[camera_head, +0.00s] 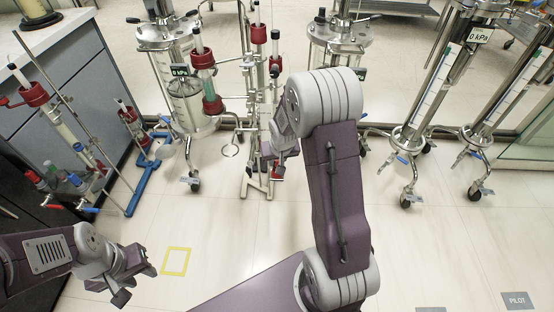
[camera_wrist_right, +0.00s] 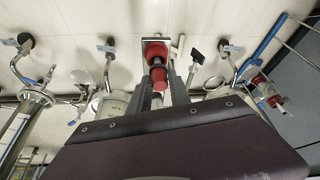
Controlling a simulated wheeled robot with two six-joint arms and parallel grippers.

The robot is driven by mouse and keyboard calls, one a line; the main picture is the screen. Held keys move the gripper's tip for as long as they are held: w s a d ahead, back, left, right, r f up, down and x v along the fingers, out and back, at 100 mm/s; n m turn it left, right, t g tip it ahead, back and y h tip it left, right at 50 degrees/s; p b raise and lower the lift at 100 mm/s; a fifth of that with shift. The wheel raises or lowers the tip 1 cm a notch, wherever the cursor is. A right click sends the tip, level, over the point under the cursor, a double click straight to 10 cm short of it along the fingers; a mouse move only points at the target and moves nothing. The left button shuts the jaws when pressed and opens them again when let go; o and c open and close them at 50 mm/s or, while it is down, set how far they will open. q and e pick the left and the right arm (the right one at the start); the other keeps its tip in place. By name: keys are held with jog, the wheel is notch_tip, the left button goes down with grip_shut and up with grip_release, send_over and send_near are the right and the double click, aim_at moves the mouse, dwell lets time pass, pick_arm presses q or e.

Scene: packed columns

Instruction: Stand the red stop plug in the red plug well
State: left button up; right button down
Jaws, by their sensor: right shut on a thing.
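My right gripper (camera_wrist_right: 162,88) is shut on the red stop plug (camera_wrist_right: 158,75), which shows between its fingers in the right wrist view. The red plug well (camera_wrist_right: 155,46) is a red squarish piece just beyond the plug's tip, nearly in line with it. I cannot tell whether the tip touches the well. In the head view, my right arm hides most of the gripper and the plug, and a small red piece (camera_head: 279,172) shows low on the central stand. My left gripper (camera_head: 134,280) is open and empty at the lower left, above the floor.
The central metal stand (camera_head: 248,184) carries red-capped columns. Steel vessels (camera_head: 168,45) on wheeled legs stand behind and to both sides. A blue-footed stand (camera_head: 146,180) and a bench are at the left. The floor in front is clear, with a yellow square (camera_head: 176,262) marked on it.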

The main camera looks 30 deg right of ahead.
jog(key=shift+f+b, duration=0.4)
jog(key=shift+f, duration=0.2)
jog(key=c, duration=1.1)
grip_release()
jog(key=shift+r, duration=0.1)
jog(key=p+v, duration=0.3)
jog(key=v, duration=0.6)
jog(key=shift+p, duration=0.4)
